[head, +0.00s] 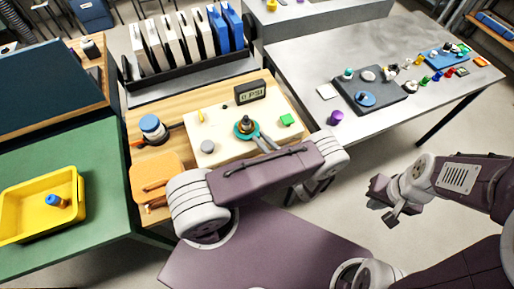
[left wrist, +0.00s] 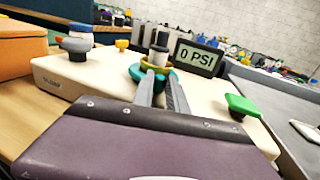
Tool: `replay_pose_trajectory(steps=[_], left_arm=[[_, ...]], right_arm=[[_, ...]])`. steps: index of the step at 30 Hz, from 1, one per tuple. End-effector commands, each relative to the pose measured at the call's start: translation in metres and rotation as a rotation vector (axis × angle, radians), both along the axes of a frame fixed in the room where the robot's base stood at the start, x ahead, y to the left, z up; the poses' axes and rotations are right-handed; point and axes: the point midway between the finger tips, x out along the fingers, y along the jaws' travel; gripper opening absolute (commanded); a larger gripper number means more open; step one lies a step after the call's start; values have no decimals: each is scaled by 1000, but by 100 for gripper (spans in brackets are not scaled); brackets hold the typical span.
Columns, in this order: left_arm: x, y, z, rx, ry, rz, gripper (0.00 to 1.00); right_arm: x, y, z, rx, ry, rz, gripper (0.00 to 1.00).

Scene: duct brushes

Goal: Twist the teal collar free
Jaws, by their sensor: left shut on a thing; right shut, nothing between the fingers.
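The teal collar (head: 240,133) sits around an upright fitting with a black top and a brass-coloured ring (head: 246,125), on a cream board (head: 222,151). In the left wrist view the teal collar (left wrist: 136,72) shows low around the post, partly hidden by my fingers. My left gripper (head: 262,139) reaches in from the near right and is shut on the teal collar; its fingers also show in the left wrist view (left wrist: 161,88). My right gripper (head: 388,204) is shut and empty over the floor at the right, away from the board.
A gauge reading "0 PSI" (head: 250,92) stands behind the fitting. A green knob (head: 287,120), a grey knob (head: 207,147) and a yellow lever (head: 201,117) are on the board.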

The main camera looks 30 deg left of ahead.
Motion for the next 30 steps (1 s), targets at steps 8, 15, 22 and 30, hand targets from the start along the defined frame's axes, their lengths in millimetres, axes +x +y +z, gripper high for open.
replay_pose_trajectory(steps=[8,15,22,30], left_arm=[[20,-4,-10,-4,-7,236,0],[32,-5,-7,-1,-6,386,0],[38,-4,-3,0,-4,468,0],[41,-4,0,2,-1,498,0]], right_arm=[[0,0,-68,0,0,0,0],[0,0,-104,0,0,0,0],[0,0,-123,0,0,0,0],[0,0,-128,0,0,0,0]])
